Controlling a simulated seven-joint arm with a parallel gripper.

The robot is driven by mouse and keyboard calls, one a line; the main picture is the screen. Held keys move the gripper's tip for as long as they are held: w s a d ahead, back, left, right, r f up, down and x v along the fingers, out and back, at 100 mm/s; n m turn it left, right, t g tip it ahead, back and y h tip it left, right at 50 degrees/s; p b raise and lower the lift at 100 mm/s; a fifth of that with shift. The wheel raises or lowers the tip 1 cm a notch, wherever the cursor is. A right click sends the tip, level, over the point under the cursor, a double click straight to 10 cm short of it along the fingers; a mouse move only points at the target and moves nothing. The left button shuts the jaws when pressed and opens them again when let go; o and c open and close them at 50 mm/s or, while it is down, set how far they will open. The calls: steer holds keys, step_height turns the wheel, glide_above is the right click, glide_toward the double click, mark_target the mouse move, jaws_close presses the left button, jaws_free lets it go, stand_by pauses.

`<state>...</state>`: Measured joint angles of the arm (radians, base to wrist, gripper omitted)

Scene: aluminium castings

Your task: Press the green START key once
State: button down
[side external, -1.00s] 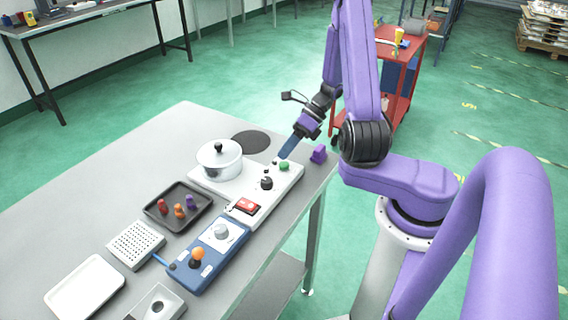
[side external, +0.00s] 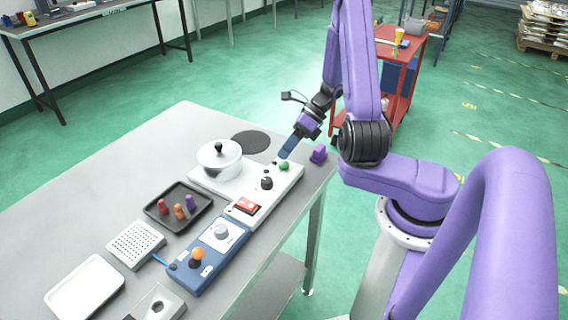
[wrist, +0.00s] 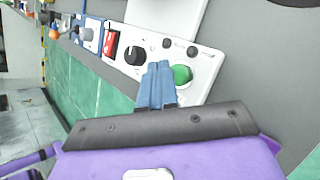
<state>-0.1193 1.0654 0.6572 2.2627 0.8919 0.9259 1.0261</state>
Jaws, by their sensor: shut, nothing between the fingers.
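The green START key (side external: 284,166) is a round green button at the far right end of the white control panel (side external: 240,209). In the wrist view the green key (wrist: 182,75) sits just right of my fingertips. My gripper (side external: 284,155) is shut and empty, its blue fingers together and pointing down at the panel. In the wrist view the fingertips (wrist: 160,68) appear beside the key's left edge, overlapping the panel. I cannot tell whether they touch anything; the side view shows them close above and behind the key.
The panel also carries a black knob (side external: 267,183) and a red switch (side external: 247,206). A lidded white pot (side external: 219,160) stands beside them. A purple block (side external: 319,154) is near the table edge. A blue control box (side external: 210,254) and a dark tray (side external: 160,212) with pegs are nearer the front.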

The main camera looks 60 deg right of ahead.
mark_target(286, 162)
steer(key=shift+f, duration=0.1)
stand_by(0.4)
steer(key=shift+f, duration=0.35)
steer(key=shift+f, duration=0.45)
stand_by(0.7)
steer(key=shift+r, duration=0.9)
steer(key=shift+r, duration=0.1)
steer(key=shift+r, duration=2.4)
